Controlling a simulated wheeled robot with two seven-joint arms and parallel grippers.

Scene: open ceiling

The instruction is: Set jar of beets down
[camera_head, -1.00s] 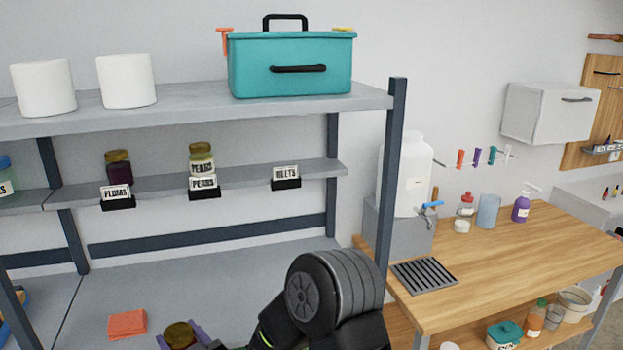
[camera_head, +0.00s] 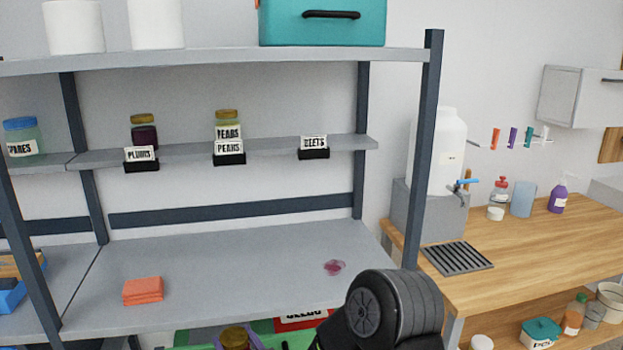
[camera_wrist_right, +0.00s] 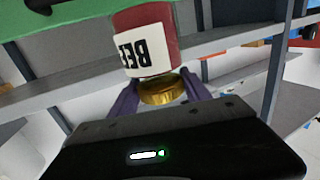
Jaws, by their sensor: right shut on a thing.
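The jar of beets (camera_wrist_right: 150,38) has a gold lid, dark red contents and a white label. My right gripper (camera_wrist_right: 160,95) is shut on it around the lid, with purple fingers on either side. In the head view only the gold lid of the jar (camera_head: 236,337) shows, low at the bottom edge, in front of the shelf unit. The BEETS label holder (camera_head: 314,146) stands on the middle shelf (camera_head: 275,152), with bare shelf behind it. My left gripper is not in view.
A plums jar (camera_head: 144,132) and a pears jar (camera_head: 228,123) stand on the middle shelf behind their labels. The lower shelf (camera_head: 220,280) holds orange cloths (camera_head: 143,290) and a pink stain (camera_head: 335,267); much of it is clear. A shelf post (camera_head: 431,150) stands at right.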

